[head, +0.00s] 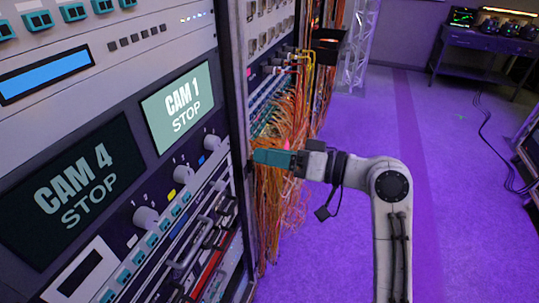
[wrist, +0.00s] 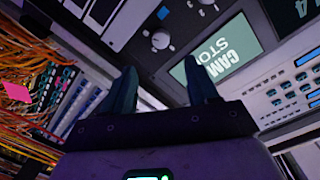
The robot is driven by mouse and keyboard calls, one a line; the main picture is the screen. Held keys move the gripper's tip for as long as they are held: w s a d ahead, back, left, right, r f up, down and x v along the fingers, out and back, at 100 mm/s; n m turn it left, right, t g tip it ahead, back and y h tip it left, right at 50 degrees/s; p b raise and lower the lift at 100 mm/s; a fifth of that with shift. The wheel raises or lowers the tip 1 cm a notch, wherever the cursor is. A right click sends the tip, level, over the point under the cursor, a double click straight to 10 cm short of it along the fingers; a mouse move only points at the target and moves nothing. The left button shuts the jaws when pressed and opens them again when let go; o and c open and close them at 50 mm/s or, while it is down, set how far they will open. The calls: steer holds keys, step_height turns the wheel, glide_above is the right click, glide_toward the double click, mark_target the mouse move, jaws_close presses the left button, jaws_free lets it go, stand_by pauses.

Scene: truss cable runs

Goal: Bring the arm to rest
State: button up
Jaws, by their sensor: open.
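My arm reaches in from the lower right of the head view, with its elbow bent. My gripper (head: 256,156) has teal fingers and points left, close to the upright edge of the equipment rack. In the wrist view the two fingers of my gripper (wrist: 157,88) stand apart with nothing between them. Beyond them is the rack front with the screen (wrist: 226,48), which reads CAM 1 STOP in the head view (head: 180,107). I cannot tell whether the fingertips touch the rack.
Orange cables (head: 290,125) hang in a dense bundle just behind my gripper. A second screen (head: 75,180) reads CAM 4 STOP. A metal truss (head: 358,45) and a dark table (head: 490,45) stand farther back. The purple floor (head: 455,200) to the right is mostly clear.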

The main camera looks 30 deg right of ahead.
stand_by(0.3)
steer(key=s+a+f+g+h, duration=0.1)
steer(key=s+f+g+h, duration=0.2)
steer(key=f, duration=0.7)
steer(key=s+a+f+g+h, duration=0.1)
steer(key=s+f+g, duration=0.2)
steer(key=s+f, duration=0.45)
steer(key=s+d+f+g+h, duration=0.1)
steer(key=s+f+g+h, duration=0.2)
steer(key=s+f, duration=0.3)
steer(key=s+d+f+g+h, duration=0.2)
steer(key=s+f, duration=0.5)
steer(key=s, duration=0.5)
steer(key=shift+m+g+h, duration=0.3)
steer(key=shift+g+h, duration=0.2)
steer(key=shift+g, duration=0.5)
steer(key=shift+d, duration=0.1)
